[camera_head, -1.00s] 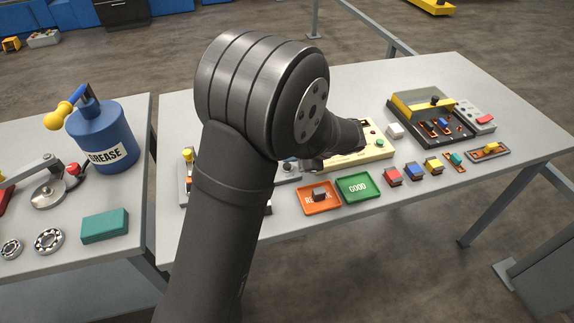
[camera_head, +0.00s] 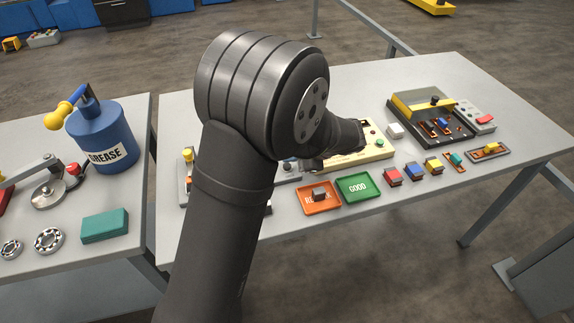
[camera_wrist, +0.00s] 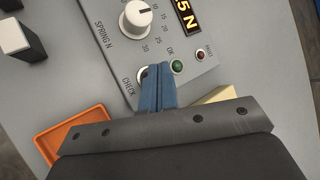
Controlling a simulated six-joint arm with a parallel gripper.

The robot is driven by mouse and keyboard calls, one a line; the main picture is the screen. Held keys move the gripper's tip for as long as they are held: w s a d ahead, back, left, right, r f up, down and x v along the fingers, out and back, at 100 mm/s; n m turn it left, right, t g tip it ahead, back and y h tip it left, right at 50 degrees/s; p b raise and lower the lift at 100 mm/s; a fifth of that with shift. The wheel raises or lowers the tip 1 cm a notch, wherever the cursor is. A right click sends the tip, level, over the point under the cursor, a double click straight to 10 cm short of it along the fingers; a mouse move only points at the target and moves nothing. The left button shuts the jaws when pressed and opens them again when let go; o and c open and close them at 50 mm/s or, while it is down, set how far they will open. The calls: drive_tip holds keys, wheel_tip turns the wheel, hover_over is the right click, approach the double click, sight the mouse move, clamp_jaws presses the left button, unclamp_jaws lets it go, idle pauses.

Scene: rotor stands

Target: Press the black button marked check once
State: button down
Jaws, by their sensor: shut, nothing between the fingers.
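The tester panel (camera_wrist: 180,30) fills the upper middle of the wrist view, with the printed word CHECK at its lower left edge. My gripper (camera_wrist: 158,70) has its two blue fingers together, with nothing between them. Their tips are over the spot beside the CHECK label. The black button is mostly hidden behind the fingertips; only a pale curved edge shows at their left. I cannot tell whether the tips touch it or whether it is pressed down. In the head view the cream tester (camera_head: 376,154) is partly covered by my wrist.
The panel carries a white knob (camera_wrist: 138,18), a green lamp (camera_wrist: 177,67) marked OK, a red lamp (camera_wrist: 200,54) and a display. The orange tray (camera_head: 335,206) holds a block; the green GOOD tray (camera_head: 371,193) looks empty. Several coloured blocks stand to the right.

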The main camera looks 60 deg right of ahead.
drive_tip(key=shift+f, duration=0.15)
drive_tip(key=shift+f, duration=0.3)
drive_tip(key=shift+f, duration=0.4)
idle(0.8)
drive_tip(key=shift+r, duration=0.85)
drive_tip(key=shift+r, duration=2.5)
